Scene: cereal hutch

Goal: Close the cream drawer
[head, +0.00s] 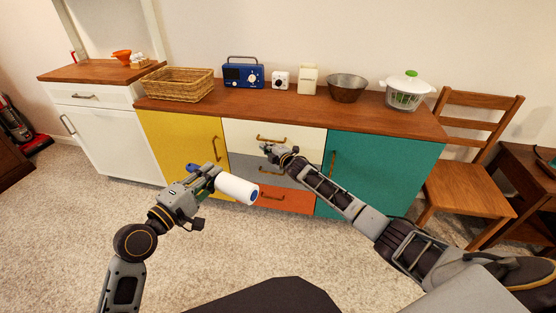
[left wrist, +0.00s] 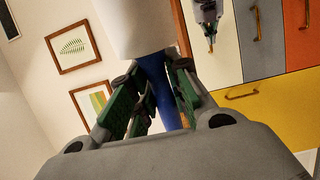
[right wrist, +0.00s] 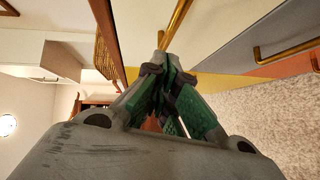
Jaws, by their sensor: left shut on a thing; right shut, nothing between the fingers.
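The cream drawer (head: 300,137) is the top drawer in the middle of the hutch and has a brass handle (head: 271,139). Its front looks flush or nearly flush; I cannot tell whether a small gap remains. My right gripper (head: 268,149) is shut and empty, close in front of the drawer's lower part, just below the handle. In the right wrist view a brass handle (right wrist: 178,20) is just beyond the shut fingertips (right wrist: 160,62); contact is unclear. My left gripper (head: 210,174) is shut on the blue handle of a white cylinder (head: 236,189), held in front of the hutch.
Below are a grey drawer (head: 300,174) and an orange drawer (head: 290,200), flanked by a yellow door (head: 180,140) and a teal door (head: 380,170). A basket (head: 178,84), radio (head: 243,74), bowl (head: 347,87) and salad spinner (head: 406,91) stand on top. A chair (head: 470,190) is right.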

